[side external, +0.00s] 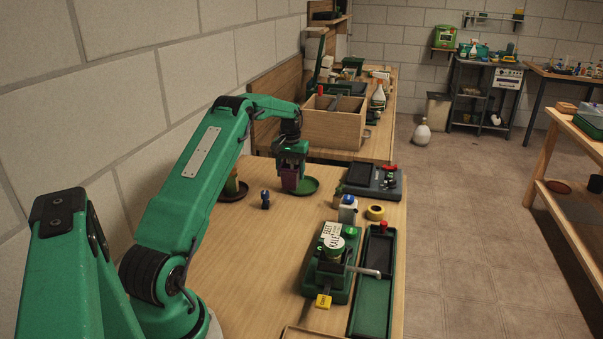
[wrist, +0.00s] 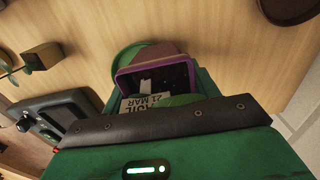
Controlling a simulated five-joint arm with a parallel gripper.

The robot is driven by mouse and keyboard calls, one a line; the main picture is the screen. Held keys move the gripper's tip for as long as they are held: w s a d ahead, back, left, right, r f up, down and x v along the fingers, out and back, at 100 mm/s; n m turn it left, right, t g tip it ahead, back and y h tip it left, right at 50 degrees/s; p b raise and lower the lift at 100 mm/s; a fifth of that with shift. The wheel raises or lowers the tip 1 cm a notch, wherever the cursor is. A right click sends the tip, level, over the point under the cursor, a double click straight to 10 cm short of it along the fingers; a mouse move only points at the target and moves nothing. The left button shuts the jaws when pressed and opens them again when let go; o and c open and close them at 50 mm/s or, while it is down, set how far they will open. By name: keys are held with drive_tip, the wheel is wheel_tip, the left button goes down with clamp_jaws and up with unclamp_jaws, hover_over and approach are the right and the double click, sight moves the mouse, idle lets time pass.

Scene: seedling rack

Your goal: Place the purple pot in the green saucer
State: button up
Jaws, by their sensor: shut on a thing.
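The purple pot (side external: 289,182) hangs upright or nearly so in my gripper (side external: 291,172), which is shut on it. In the wrist view the purple pot (wrist: 155,77) shows its purple rim, dark soil, some green and a white label reading "21 MAR". The green saucer (side external: 310,186) lies on the bench just right of the pot in the side view. In the wrist view the green saucer (wrist: 122,56) shows partly behind the pot, its rim out to the left. I cannot tell whether the pot touches it. The fingertips are mostly hidden in the wrist view.
A brown saucer (side external: 225,196) with a small pot (side external: 232,184) stands left of my gripper. A small dark blue item (side external: 265,199) stands in front. A grey-black device (side external: 372,182) is at the right, a wooden box (side external: 336,122) behind. The bench's middle left is clear.

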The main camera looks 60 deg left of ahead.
sight(291, 167)
drive_tip(key=o, duration=1.1)
drive_tip(key=shift+f, duration=0.1)
wheel_tip(291, 167, up, 13)
drive_tip(key=shift+r, duration=0.1)
idle(0.4)
